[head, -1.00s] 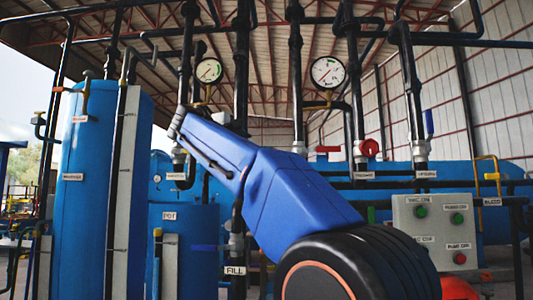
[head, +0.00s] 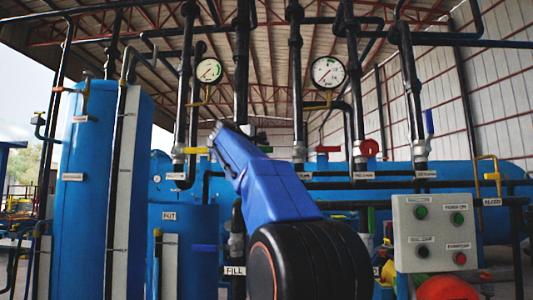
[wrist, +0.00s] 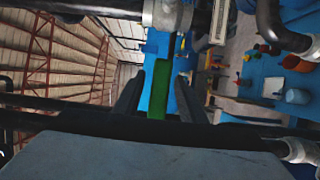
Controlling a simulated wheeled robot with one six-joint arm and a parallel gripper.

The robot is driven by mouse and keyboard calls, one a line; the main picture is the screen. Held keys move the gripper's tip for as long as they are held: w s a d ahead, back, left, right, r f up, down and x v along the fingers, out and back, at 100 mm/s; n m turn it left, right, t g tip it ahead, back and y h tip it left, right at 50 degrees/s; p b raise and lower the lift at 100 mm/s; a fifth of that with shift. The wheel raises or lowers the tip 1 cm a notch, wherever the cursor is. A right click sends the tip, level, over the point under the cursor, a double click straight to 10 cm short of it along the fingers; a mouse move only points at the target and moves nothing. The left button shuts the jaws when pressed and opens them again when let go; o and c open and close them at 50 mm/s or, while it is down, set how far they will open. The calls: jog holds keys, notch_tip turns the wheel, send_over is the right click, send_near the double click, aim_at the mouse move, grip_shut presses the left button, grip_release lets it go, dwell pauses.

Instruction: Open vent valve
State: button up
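In the wrist view my gripper (wrist: 158,100) has its two dark fingers apart. A green handle (wrist: 160,88) shows in the gap between them; I cannot tell whether they touch it. My gripper is hidden in the head view. The labels are mostly too small to read, so I cannot tell which valve is the vent valve. Valve handles in the head view include a yellow one (head: 195,150), a red one (head: 328,149), a red round one (head: 369,148), a blue upright one (head: 429,121) and a green one (head: 371,218), partly hidden.
Two gauges (head: 209,70) and (head: 327,72) hang among black vertical pipes (head: 296,90). A blue tank (head: 75,200) stands at left. A grey control box (head: 437,232) with green and red buttons stands at right. Pipes crowd the space around my arm.

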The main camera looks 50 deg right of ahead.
jog(key=shift+x, duration=1.15)
jog(key=shift+c, duration=0.7)
grip_shut()
jog(key=shift+r, duration=0.1)
jog(key=w+a+r+n+t, duration=0.2)
jog(key=r+n, duration=0.3)
jog(key=n, duration=0.3)
jog(key=w+a+r+n+t+h, duration=0.1)
jog(key=w+a+r+n+t, duration=0.2)
jog(key=r+n, duration=0.3)
jog(key=shift+w+n+t+h, duration=0.35)
jog(key=shift+n+t, duration=0.25)
jog(key=shift+n, duration=0.4)
